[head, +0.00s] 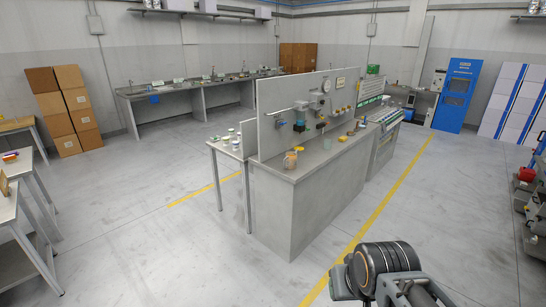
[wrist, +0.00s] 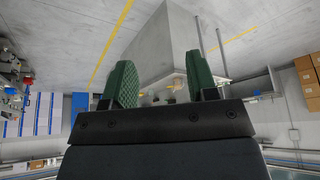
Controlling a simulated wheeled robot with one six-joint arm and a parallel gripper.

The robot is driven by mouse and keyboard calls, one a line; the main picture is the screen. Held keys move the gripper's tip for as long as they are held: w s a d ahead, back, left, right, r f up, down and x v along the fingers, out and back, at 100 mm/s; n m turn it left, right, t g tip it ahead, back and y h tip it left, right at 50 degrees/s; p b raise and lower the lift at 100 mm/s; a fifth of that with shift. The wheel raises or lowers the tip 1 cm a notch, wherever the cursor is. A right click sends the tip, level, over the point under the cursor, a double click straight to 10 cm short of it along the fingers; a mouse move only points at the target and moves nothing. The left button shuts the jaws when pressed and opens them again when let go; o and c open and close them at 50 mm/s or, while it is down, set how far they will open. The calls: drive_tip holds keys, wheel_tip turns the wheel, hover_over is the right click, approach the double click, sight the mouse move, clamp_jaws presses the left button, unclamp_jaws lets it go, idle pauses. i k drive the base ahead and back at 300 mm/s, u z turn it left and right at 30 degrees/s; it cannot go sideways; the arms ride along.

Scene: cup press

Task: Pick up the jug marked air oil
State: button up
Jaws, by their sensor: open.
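A jar-like container with an orange-yellow top (head: 290,159) stands upright on the near end of the grey workbench (head: 275,170) in the head view. A smaller yellow-topped item (head: 299,149) is just behind it, and a pale green cup (head: 327,143) stands further right. All are too small for any marking to be read, so I cannot tell which is the air oil jug. My gripper (wrist: 162,64) shows two green fingers wide apart in the wrist view, with nothing between them. It is well away from the bench, which appears upside down there.
A grey panel (head: 292,98) with fittings rises behind the bench top. A side table (head: 229,150) with several small cups adjoins it on the left. Stacked boxes (head: 72,120) and a blue cabinet (head: 457,92) stand farther off. The floor in front of the bench is clear.

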sight(290, 162)
drive_tip(key=u, duration=0.1)
drive_tip(key=i, duration=0.4)
drive_tip(key=u, duration=0.9)
drive_tip(key=i, duration=0.75)
drive_tip(key=u, duration=0.6)
drive_tip(key=i, duration=0.75)
drive_tip(key=z, duration=0.85)
drive_tip(key=i, duration=0.8)
drive_tip(key=z, duration=0.8)
